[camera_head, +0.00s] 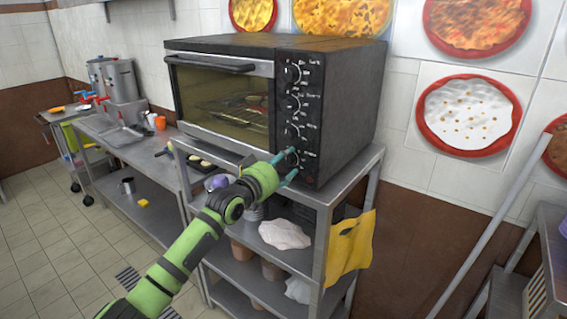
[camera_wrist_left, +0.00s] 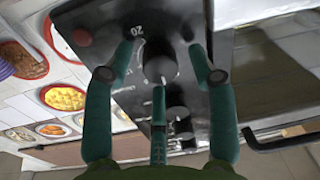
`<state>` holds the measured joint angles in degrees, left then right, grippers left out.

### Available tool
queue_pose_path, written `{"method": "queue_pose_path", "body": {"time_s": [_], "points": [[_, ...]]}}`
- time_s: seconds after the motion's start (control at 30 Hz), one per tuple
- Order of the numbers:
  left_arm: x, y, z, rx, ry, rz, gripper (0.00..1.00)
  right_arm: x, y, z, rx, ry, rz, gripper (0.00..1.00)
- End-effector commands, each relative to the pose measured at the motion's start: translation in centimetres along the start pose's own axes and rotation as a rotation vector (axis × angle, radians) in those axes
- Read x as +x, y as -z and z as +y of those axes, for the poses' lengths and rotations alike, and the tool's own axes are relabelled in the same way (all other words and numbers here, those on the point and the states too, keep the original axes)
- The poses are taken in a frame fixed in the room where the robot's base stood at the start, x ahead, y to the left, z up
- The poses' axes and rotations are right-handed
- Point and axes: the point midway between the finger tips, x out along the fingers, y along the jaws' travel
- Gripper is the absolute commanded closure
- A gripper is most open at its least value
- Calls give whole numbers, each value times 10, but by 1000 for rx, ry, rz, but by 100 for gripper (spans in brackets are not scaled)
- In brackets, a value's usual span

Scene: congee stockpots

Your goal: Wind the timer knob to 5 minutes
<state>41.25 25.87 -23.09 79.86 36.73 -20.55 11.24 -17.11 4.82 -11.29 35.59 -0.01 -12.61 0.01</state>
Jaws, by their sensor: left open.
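The oven (camera_head: 225,90) stands on a metal shelf unit, with a black control panel and a column of knobs on its right front. My left gripper (camera_head: 288,167) is at the lowest knob (camera_head: 293,157) and partly hides it. In the left wrist view, my open left gripper (camera_wrist_left: 163,55) has its teal fingers on either side of this dark knob (camera_wrist_left: 158,70), with a third finger below it. A "20" is printed beside the knob. I cannot tell whether the fingers touch it, and its exact setting is unclear. My right gripper is not in view.
The shelf unit (camera_head: 322,190) holds a white cloth (camera_head: 285,234) and several containers below the oven. A yellow cloth (camera_head: 350,250) hangs on its right side. A metal counter (camera_head: 135,150) with stockpots (camera_head: 122,80) stands at the left.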

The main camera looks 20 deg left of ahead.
Motion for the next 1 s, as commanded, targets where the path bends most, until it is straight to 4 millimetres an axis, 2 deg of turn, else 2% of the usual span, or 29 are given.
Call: {"method": "queue_pose_path", "body": {"time_s": [0.07,0.1,0.2,0.67,1.0], "points": [[0,0,0,0,0,0,47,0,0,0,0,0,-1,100],[0,0,0,0,0,0,63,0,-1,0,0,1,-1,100],[0,0,0,0,0,0,99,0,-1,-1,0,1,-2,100],[0,0,0,67,-1,6,99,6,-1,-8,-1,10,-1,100],[0,0,0,314,-3,21,99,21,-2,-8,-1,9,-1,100]]}}
